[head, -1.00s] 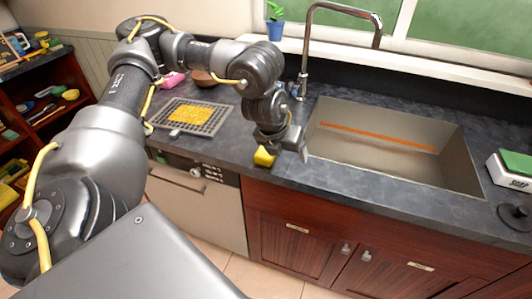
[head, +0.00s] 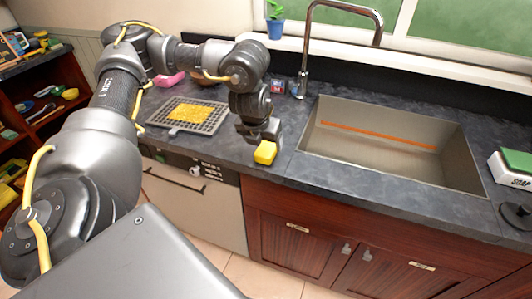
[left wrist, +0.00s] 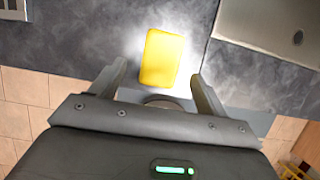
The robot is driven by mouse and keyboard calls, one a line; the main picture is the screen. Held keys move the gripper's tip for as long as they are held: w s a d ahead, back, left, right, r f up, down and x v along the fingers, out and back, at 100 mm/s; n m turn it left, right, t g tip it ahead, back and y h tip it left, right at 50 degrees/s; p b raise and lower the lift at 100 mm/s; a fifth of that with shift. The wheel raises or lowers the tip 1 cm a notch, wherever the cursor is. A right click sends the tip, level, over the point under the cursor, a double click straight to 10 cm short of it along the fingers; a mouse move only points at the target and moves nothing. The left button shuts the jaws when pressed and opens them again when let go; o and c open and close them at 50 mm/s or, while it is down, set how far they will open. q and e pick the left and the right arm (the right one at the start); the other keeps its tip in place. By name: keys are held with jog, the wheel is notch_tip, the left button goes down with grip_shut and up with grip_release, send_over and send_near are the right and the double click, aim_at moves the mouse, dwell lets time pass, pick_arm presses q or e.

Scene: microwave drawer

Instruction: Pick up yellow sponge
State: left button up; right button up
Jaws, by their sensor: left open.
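The yellow sponge (head: 265,153) is a small block near the counter's front edge, left of the sink. In the left wrist view the yellow sponge (left wrist: 162,57) lies on the dark counter, between and just ahead of my fingertips. My left gripper (head: 259,132) is right at the sponge in the head view and hides part of it. In the wrist view my left gripper (left wrist: 160,72) is open, with clear gaps on both sides of the sponge. Whether the fingers are down at its height I cannot tell. My right gripper is not in view.
A grey rack (head: 215,124) with a flat yellow piece (head: 184,111) on it lies left of the gripper. The sink (head: 370,163) is to the right, with a tall faucet (head: 305,50) behind. A pink item (head: 170,79) sits at the back.

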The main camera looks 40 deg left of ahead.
aim_at(267, 148)
pick_arm(q)
jog(key=shift+x, duration=2.6)
jog(key=shift+w+r, duration=0.1)
jog(key=shift+w, duration=0.05)
jog(key=c, duration=1)
jog(key=shift+r, duration=0.1)
